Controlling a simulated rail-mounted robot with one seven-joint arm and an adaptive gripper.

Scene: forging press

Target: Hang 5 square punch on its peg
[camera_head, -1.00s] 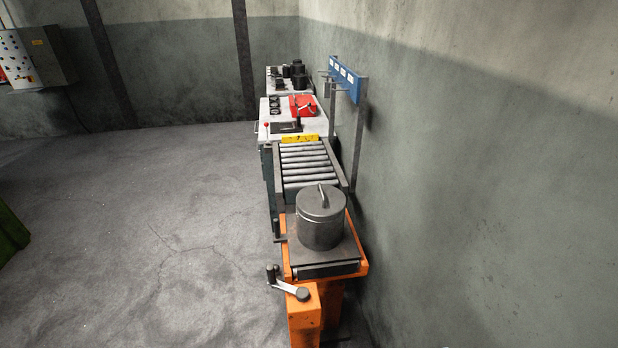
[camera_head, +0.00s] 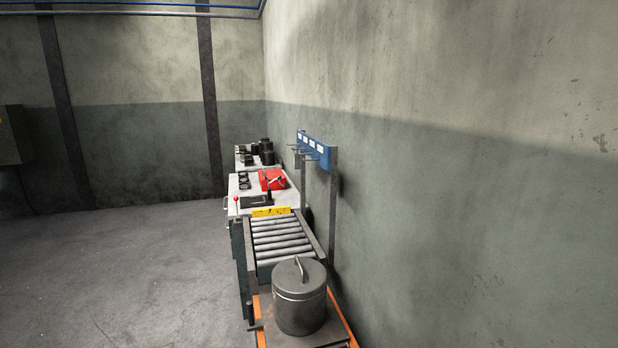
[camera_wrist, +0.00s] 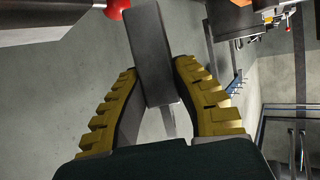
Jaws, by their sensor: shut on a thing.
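In the wrist view, the two yellow ribbed fingers of my gripper (camera_wrist: 157,69) are closed on a dark grey square-sided bar (camera_wrist: 150,40), which looks like the square punch. It extends past the fingertips, and a thinner grey part shows below it between the fingers. The blue peg rack (camera_head: 317,151) with white labels and thin pegs stands by the right wall in the head view. Part of a blue rack also shows in the wrist view (camera_wrist: 236,83). I cannot tell which peg is the punch's own. My gripper is not in the head view.
A lidded grey pot (camera_head: 299,297) stands on an orange-framed table in front. Behind it are a roller conveyor (camera_head: 281,241) with a yellow end plate and a bench with a red box (camera_head: 272,179). The floor (camera_head: 110,270) at left is clear. A red ball (camera_wrist: 118,8) shows at the wrist view's top.

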